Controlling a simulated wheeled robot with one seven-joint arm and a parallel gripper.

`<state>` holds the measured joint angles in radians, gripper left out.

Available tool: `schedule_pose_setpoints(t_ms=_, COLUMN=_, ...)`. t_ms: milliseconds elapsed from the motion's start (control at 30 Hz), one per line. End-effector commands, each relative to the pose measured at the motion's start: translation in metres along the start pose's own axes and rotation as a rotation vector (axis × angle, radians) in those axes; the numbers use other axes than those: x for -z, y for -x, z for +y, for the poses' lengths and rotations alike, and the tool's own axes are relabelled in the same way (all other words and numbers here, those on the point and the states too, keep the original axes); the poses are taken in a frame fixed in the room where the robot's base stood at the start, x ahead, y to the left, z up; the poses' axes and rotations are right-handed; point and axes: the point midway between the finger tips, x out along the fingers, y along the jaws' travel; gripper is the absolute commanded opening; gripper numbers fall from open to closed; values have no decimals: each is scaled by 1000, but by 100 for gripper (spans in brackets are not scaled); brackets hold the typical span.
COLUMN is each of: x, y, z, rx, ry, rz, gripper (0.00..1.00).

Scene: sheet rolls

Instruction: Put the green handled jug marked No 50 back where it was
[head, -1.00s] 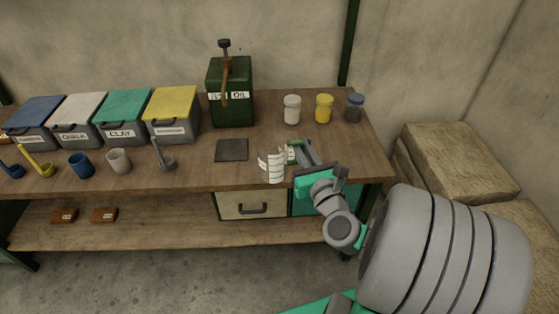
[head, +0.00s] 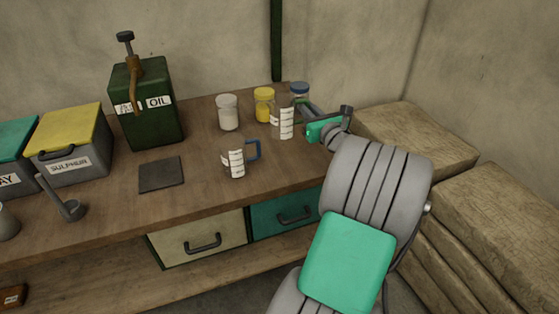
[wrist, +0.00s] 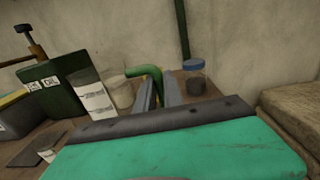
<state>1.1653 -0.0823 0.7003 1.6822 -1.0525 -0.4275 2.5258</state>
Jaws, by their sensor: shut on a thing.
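My gripper (head: 303,114) is shut on the green handle (wrist: 148,72) of a clear jug (head: 283,122) with white measuring marks. The jug is at the right end of the workbench, in front of the yellow jar. Its body shows left of my fingers in the wrist view (wrist: 93,98). I cannot tell whether its base touches the bench, and I cannot read its number. A similar marked jug with a blue handle (head: 236,160) stands on the bench between the dark square mat (head: 161,174) and my gripper.
A white jar (head: 228,112), a yellow jar (head: 264,104) and a blue-lidded jar (head: 299,91) stand close behind the held jug. A green oil can (head: 150,110) and a sulphur bin (head: 72,145) are left. Stone blocks (head: 425,145) lie right of the bench.

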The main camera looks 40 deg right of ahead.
Motion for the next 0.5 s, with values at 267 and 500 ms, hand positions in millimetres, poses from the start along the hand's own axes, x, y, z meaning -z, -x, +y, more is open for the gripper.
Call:
schedule_pose_setpoints(t_ms=267, x=56, y=1, z=-1, rx=1, ry=-3, rz=0, gripper=0)
schedule_pose_setpoints(t_ms=500, x=94, y=1, z=0, rx=-1, ry=-3, rz=1, gripper=0)
